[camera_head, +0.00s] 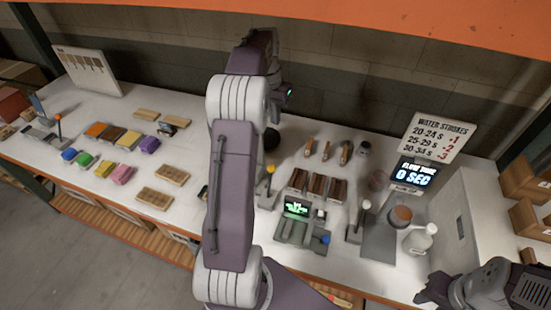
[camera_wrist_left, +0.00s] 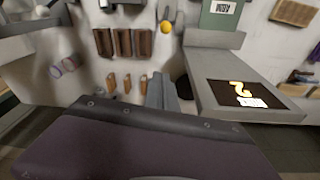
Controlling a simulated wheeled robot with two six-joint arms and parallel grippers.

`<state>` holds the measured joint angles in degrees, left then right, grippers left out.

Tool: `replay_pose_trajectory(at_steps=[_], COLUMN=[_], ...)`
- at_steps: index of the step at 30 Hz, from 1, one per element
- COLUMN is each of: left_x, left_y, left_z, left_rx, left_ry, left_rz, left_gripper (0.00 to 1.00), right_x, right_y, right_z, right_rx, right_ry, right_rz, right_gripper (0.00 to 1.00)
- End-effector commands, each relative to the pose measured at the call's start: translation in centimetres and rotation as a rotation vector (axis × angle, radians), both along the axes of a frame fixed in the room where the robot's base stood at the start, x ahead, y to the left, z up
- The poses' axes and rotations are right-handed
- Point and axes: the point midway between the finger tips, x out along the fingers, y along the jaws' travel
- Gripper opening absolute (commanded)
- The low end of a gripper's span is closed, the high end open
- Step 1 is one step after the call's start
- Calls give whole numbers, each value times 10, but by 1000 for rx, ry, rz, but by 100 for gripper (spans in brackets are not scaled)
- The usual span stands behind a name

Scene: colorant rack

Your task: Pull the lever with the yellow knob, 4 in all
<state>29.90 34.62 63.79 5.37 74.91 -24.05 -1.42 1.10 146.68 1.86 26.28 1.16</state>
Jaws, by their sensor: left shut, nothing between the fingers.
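The yellow knob (camera_head: 270,169) tops a short lever standing on the white bench, just right of my left arm in the head view. It also shows in the left wrist view (camera_wrist_left: 165,27), near the top. My left gripper (camera_wrist_left: 164,92) is shut and empty, with its grey fingers apart from the knob in the wrist view. A dark panel (camera_wrist_left: 243,93) beside the lever reads a yellow "2" in the wrist view. My left arm hides this area in the head view. My right gripper (camera_head: 436,290) is at the lower right, and its opening cannot be told.
Brown blocks in a rack (camera_head: 317,187) and a green-lit display (camera_head: 297,208) stand right of the yellow lever. A white-knobbed lever (camera_head: 365,205), a blue knob (camera_head: 325,239) and a white bottle (camera_head: 419,238) are further right. Colored blocks (camera_head: 103,169) lie left.

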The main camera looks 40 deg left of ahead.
Motion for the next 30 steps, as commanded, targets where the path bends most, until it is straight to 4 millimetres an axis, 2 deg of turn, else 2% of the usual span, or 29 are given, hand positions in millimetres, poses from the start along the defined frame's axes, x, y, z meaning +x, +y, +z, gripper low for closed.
replay_pose_trajectory(at_steps=[5, 12, 27, 28, 30], left_x=[3, 10, 26, 27, 16], left_y=[-1, -3, -5, -5, -5], left_z=[-28, -80, -187, -193, -186], left_rx=[-3, -4, -3, -2, -2], left_ry=[5, 7, 5, 5, 2], left_rz=[0, -1, 0, 0, 2], left_gripper=[0, 0, 0, 0, 0], right_x=[0, 0, 0, 0, 0], right_y=[0, 0, 0, 0, 0], right_z=[1, 9, 37, 38, 49], right_rx=[0, 0, 0, 0, 0], right_ry=[0, 0, 0, 0, 0], right_rz=[0, 0, 0, 0, 0], right_gripper=[36, 36, 36, 36, 36])
